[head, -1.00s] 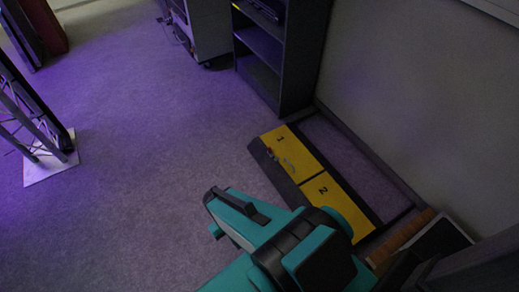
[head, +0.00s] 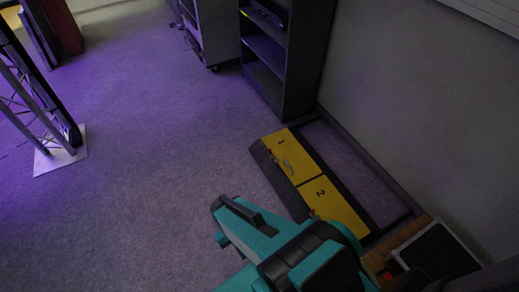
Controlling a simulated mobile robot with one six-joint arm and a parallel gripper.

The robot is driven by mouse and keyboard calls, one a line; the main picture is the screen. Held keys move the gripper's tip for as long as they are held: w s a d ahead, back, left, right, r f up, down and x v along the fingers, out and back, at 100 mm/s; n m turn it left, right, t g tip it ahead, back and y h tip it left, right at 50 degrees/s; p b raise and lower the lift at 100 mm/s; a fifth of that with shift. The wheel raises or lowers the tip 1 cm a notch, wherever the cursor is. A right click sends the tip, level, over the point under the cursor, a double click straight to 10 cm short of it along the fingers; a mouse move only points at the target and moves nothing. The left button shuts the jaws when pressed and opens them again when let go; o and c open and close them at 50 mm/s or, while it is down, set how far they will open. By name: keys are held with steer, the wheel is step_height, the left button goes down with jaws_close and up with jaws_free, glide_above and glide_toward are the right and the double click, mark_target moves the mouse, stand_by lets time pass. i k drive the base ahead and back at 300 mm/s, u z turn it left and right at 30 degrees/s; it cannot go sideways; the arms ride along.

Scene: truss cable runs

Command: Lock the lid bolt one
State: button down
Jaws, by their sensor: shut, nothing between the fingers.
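The floor box has two yellow lid panels, lid 1 (head: 283,146) and lid 2 (head: 334,206), with a dark frame around them. A small bolt with a red part and grey metal (head: 285,164) lies on lid 1, near its left edge. The picture is too small to tell the bolt's position. A small orange-red part (head: 313,212) shows at the left edge of lid 2, partly hidden by my arm. My teal and black arm comes from the lower right. My gripper (head: 220,208), at its end, is shut and empty, apart from the box.
A dark shelf unit (head: 274,62) stands beyond the box against the wall (head: 405,95). A brown box with a black top (head: 437,252) lies at lower right. A truss foot on a white plate (head: 62,152) stands at left. The carpet between is clear.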

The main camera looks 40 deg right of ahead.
mark_target(294, 160)
steer(key=z, duration=0.15)
steer(key=i, duration=0.9)
steer(key=u, duration=0.05)
